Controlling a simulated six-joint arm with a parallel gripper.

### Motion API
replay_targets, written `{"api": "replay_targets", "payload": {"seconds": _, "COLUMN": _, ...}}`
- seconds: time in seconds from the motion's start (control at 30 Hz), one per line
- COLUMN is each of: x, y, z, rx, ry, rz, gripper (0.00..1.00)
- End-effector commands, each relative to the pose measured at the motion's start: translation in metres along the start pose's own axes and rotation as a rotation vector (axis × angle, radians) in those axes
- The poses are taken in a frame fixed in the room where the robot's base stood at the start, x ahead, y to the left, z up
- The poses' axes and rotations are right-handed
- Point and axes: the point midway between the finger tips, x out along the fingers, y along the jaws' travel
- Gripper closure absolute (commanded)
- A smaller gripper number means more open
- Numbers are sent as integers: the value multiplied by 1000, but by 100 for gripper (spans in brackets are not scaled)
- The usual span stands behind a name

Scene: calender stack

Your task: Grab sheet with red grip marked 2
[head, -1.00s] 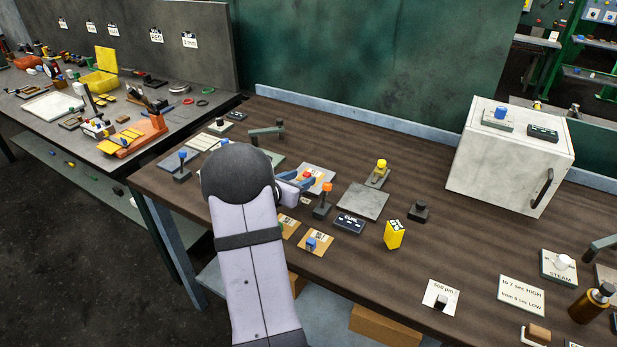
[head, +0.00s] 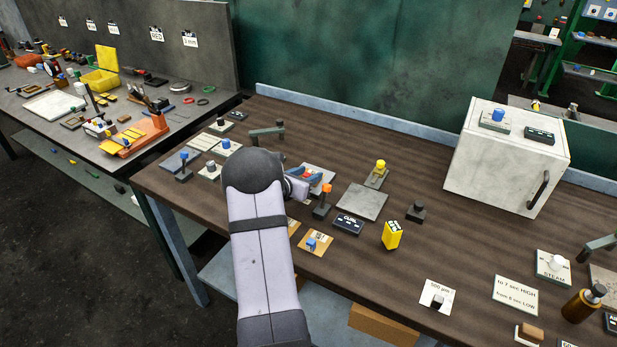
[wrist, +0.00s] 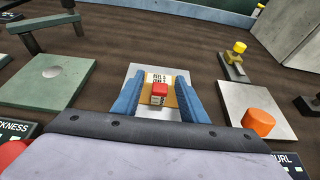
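The sheet (wrist: 172,101) is a small tan piece with a printed white label, lying on a pale plate (wrist: 140,75). A red block grip (wrist: 159,89) stands on it; the print on its front is too small to read. In the head view the red grip (head: 307,173) shows just by my gripper (head: 303,178), which partly hides the plate. In the wrist view my gripper (wrist: 158,98) is open. Its two blue fingers stand on either side of the red grip, with a narrow gap on both sides.
An orange-topped post (wrist: 258,122) stands close right of my gripper, near a grey plate (wrist: 250,98) and a yellow-knobbed stand (wrist: 236,55). A green-grey plate (wrist: 45,80) lies left. A white cabinet (head: 505,160) stands far right on the brown table.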

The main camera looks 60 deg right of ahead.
Motion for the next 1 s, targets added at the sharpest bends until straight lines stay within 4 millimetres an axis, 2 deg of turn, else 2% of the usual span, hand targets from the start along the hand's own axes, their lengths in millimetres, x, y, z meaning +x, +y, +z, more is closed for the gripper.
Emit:
{"api": "replay_targets", "payload": {"seconds": 0.1, "x": 0, "y": 0, "z": 0, "rx": 0, "ry": 0, "rz": 0, "gripper": 61}}
{"api": "replay_targets", "payload": {"seconds": 0.27, "x": 0, "y": 0, "z": 0, "rx": 0, "ry": 0, "rz": 0, "gripper": 99}}
{"api": "replay_targets", "payload": {"seconds": 0.67, "x": -2, "y": 0, "z": 4, "rx": 1, "ry": -1, "rz": -1, "gripper": 100}}
{"api": "replay_targets", "payload": {"seconds": 0.87, "x": -10, "y": 0, "z": 24, "rx": 3, "ry": -3, "rz": 1, "gripper": 100}}
{"api": "replay_targets", "payload": {"seconds": 1.0, "x": -19, "y": 0, "z": 46, "rx": 4, "ry": -4, "rz": 1, "gripper": 100}}
